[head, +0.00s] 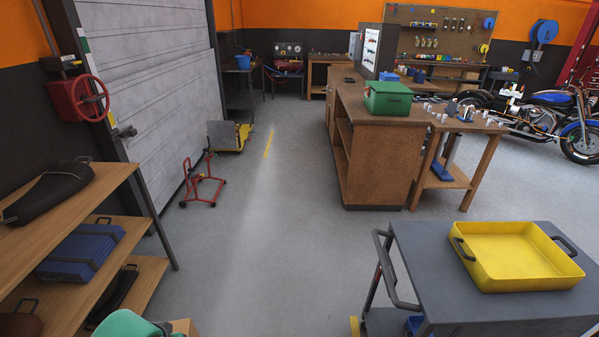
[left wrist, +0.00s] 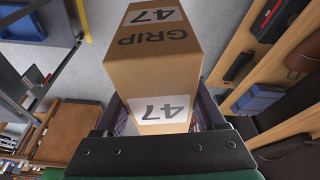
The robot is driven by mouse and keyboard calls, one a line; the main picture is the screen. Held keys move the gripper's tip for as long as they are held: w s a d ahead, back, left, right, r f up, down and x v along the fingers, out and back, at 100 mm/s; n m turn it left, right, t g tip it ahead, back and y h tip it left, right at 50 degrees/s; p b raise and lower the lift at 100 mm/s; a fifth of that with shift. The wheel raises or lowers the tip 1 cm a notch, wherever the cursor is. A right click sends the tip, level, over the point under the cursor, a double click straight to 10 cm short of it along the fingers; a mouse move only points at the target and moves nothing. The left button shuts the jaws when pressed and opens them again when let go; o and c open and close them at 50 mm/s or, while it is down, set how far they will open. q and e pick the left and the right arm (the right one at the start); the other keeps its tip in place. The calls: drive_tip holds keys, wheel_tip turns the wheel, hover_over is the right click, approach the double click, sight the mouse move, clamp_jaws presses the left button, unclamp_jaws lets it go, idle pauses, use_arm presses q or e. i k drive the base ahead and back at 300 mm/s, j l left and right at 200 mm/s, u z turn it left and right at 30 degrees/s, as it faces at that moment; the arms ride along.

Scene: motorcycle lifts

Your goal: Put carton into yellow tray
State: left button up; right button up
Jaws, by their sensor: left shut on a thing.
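The carton (left wrist: 160,60) is brown cardboard with "GRIP" and "47" printed on it. In the left wrist view it sits between the fingers of my left gripper (left wrist: 168,112), which is shut on it. In the head view only a green part of my left arm shows at the bottom left edge, with a small tan edge beside it that looks like the carton (head: 185,327). The yellow tray (head: 515,258) stands empty on a grey cart at the right, well apart from the carton. My right gripper is not in view.
The grey cart (head: 430,275) has a handle on its left side. A wooden bench (head: 375,160) with a green box (head: 388,98) is further back. The floor between is clear.

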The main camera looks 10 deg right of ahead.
sight(527, 266)
drive_tip(key=l+z, duration=0.95)
drive_tip(key=i+l+z, duration=0.15)
drive_tip(key=l+z, duration=0.35)
drive_tip(key=i+l+z, duration=0.2)
drive_tip(key=l+z, duration=0.25)
drive_tip(key=i+j+z, duration=0.15)
drive_tip(key=z, duration=0.25)
